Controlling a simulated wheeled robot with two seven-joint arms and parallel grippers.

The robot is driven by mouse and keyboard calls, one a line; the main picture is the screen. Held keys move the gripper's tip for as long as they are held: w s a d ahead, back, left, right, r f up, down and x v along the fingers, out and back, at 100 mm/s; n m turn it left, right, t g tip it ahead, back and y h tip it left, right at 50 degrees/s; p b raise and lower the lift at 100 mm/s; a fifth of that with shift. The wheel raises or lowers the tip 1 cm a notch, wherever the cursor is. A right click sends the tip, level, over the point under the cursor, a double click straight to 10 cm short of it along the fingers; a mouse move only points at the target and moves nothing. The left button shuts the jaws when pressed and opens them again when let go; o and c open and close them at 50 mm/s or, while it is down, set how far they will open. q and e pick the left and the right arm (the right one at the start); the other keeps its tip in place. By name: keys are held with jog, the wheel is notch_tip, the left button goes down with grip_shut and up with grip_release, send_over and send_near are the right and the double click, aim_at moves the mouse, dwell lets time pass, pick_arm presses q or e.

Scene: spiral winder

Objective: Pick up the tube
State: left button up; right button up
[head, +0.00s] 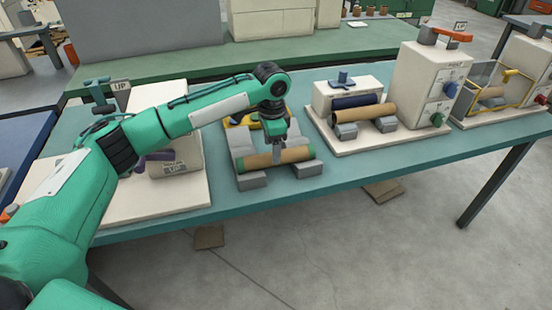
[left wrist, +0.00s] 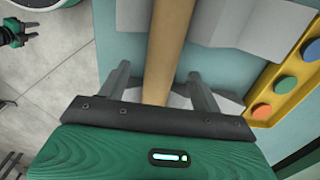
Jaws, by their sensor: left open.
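In the left wrist view the tube (left wrist: 160,60) runs up the picture between the two open fingers of my left gripper (left wrist: 160,88), with a gap on each side. Whether a finger touches it cannot be told. A small dark and green part at the left wrist view's upper left may be my right gripper (left wrist: 15,32); its jaws are unclear.
A yellow button panel (left wrist: 285,88) stands close behind the cradle (head: 308,169). A machine (head: 428,85) with another brown tube (head: 365,113) is to the right. Bare teal table (head: 215,213) shows in front.

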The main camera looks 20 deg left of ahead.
pick_arm(q)
jog(key=f, duration=0.4)
jog(key=shift+w+f, duration=0.2)
jog(key=c, duration=1.1)
jog(key=shift+o, duration=0.2)
jog(key=shift+r, duration=0.1)
